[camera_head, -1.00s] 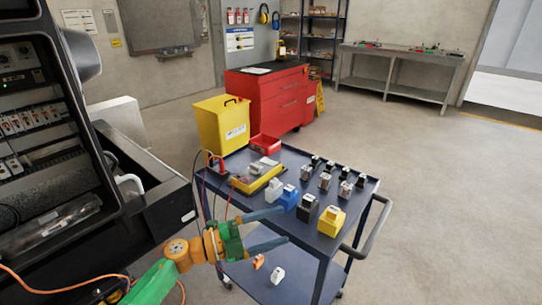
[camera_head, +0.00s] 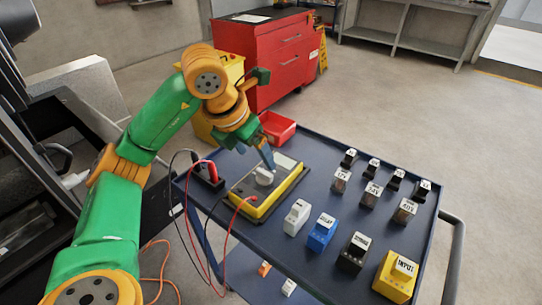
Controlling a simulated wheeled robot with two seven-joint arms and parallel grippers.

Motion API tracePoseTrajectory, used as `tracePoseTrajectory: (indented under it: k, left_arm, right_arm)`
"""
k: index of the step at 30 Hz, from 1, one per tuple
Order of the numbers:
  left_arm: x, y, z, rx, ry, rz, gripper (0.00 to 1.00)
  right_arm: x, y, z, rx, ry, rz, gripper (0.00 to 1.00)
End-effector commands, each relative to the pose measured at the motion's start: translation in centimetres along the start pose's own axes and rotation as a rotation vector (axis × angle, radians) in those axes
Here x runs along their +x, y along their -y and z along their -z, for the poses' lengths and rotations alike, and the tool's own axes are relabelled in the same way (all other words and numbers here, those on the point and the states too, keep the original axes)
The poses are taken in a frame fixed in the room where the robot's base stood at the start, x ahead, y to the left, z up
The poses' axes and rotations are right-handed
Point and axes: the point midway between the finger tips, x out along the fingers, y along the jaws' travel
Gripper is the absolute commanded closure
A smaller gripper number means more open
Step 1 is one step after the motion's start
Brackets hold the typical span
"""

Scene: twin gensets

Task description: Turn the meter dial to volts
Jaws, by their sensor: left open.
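The yellow-framed meter (camera_head: 282,199) lies flat on the dark blue cart top, with its leads plugged in at the near end. Its pale dial (camera_head: 264,176) sits on the meter's grey face; the dial's markings are too small to read. My left gripper (camera_head: 268,160) points down over the far part of the meter, close above and beside the dial. Its fingers are open, and I cannot tell whether they touch the dial. My right gripper is not in view.
Several relay blocks stand on the cart top (camera_head: 317,265), including a blue one (camera_head: 322,232) and a yellow one (camera_head: 396,277). A red bin (camera_head: 277,127) is behind the meter. A probe holder (camera_head: 206,174) stands left. Red and black leads hang over the cart's left side.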

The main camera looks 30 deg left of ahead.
Motion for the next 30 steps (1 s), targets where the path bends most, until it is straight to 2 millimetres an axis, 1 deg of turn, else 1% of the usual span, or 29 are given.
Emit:
tracePoseTrajectory:
  k: [6, 9, 13, 19, 20, 21, 23, 24, 26, 27, 28, 29, 30]
  left_arm:
    - [4.2, 0.0, 0.2, 0.0, -0.007, -0.001, 0.15]
    - [5.8, 0.0, 0.1, -0.002, -0.006, 0.0, 0.15]
    - [6.8, 0.0, 0.1, 0.0, -0.004, 0.0, 0.15]
    - [6.9, 0.0, 0.1, 0.0, -0.002, 0.001, 0.15]
    - [6.9, 0.0, 0.1, 0.0, -0.002, 0.001, 0.2]
    - [6.9, 0.0, 0.1, 0.0, -0.002, 0.001, 0.31]
    - [6.9, 0.0, 0.1, 0.0, -0.002, 0.002, 0.47]
    - [6.9, 0.0, 0.1, 0.0, -0.002, 0.002, 0.58]
    - [6.9, 0.0, 0.1, 0.0, -0.002, 0.002, 0.74]
    - [6.9, 0.0, 0.1, 0.0, -0.002, 0.002, 0.85]
    - [6.9, 0.0, 0.1, 0.0, -0.002, 0.002, 0.93]
    - [6.8, 0.0, 0.1, 0.0, -0.002, 0.002, 1.0]
    - [6.8, 0.0, 0.1, 0.0, -0.002, 0.002, 1.0]
  right_arm:
    - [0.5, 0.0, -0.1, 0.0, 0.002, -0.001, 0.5]
    - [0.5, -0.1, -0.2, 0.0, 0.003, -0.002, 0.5]
    - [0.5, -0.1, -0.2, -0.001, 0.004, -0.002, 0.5]
    - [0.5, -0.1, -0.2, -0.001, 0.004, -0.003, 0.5]
    - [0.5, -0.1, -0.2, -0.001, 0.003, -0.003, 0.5]
    - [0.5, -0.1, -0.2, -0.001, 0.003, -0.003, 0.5]
    - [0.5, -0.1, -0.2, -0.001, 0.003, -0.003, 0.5]
    - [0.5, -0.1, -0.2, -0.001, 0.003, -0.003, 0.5]
    - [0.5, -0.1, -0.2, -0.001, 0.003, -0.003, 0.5]
    - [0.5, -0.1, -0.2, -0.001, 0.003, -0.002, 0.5]
    - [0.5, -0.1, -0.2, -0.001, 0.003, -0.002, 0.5]
    - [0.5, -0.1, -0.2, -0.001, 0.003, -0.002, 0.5]
    - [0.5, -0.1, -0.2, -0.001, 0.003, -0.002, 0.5]
